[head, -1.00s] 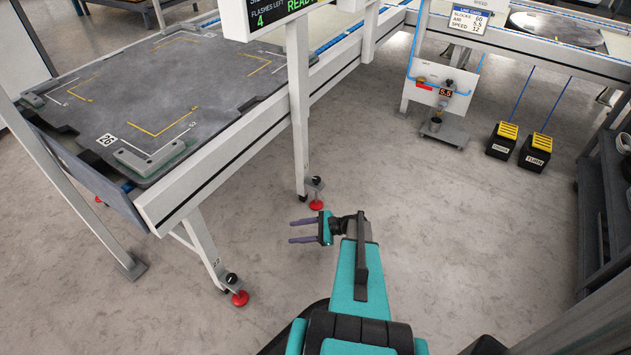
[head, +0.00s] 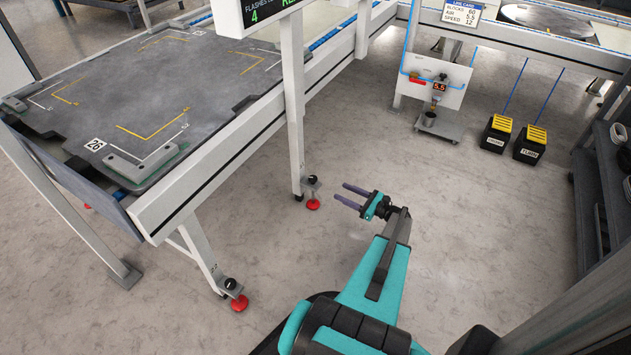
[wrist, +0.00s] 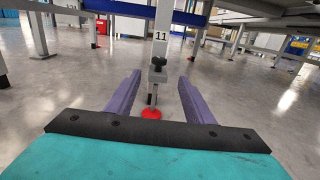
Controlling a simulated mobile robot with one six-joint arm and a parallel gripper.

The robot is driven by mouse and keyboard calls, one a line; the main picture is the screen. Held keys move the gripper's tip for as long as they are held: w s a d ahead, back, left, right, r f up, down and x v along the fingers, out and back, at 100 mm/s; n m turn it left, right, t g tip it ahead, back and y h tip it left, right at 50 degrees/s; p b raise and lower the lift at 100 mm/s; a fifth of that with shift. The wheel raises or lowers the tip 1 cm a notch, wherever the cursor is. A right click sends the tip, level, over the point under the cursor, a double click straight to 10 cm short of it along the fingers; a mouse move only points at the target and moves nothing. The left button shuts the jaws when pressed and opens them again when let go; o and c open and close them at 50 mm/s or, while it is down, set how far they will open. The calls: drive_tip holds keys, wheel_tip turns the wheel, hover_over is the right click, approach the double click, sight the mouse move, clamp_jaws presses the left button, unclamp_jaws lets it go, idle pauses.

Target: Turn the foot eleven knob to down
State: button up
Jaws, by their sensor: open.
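The leg marked 11 (wrist: 160,36) stands straight ahead in the wrist view. Its black knob (wrist: 157,62) sits on a grey block above a red foot (wrist: 151,113). In the head view, what looks like the same black knob (head: 313,180) and red foot (head: 313,204) are at the base of the middle leg; no number is readable there. My gripper (head: 343,194) is open and empty just right of them in the picture. In the wrist view its purple fingers (wrist: 160,80) lie either side of the knob's line, and the knob is beyond the tips, untouched.
Another leg with a black knob and red foot (head: 238,302) stands at lower left. The grey-topped table (head: 160,215) is above the legs. A wheeled cart (head: 437,125) and two yellow-topped pedals (head: 515,140) stand behind right. The floor (head: 430,210) between is clear.

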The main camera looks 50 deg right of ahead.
sight(316, 181)
drive_tip(key=shift+w, duration=0.1)
drive_tip(key=w+a+b, duration=0.1)
drive_tip(key=w, duration=0.3)
drive_tip(key=w+b, duration=0.1)
drive_tip(key=w, duration=0.4)
drive_tip(key=w+a+b, duration=0.1)
drive_tip(key=w+b, duration=0.1)
drive_tip(key=w, duration=0.2)
drive_tip(key=shift+w+a, duration=0.2)
drive_tip(key=shift+a, duration=0.15)
drive_tip(key=c, duration=1)
drive_tip(key=shift+a+r+m+h+p, duration=0.1)
drive_tip(key=shift+a+m+h+p, duration=0.2)
drive_tip(key=shift+m+h, duration=0.55)
drive_tip(key=shift+m+h+b, duration=0.3)
drive_tip(key=shift+m+h, duration=0.75)
drive_tip(key=shift+h, duration=1.2)
drive_tip(key=shift+d, duration=0.1)
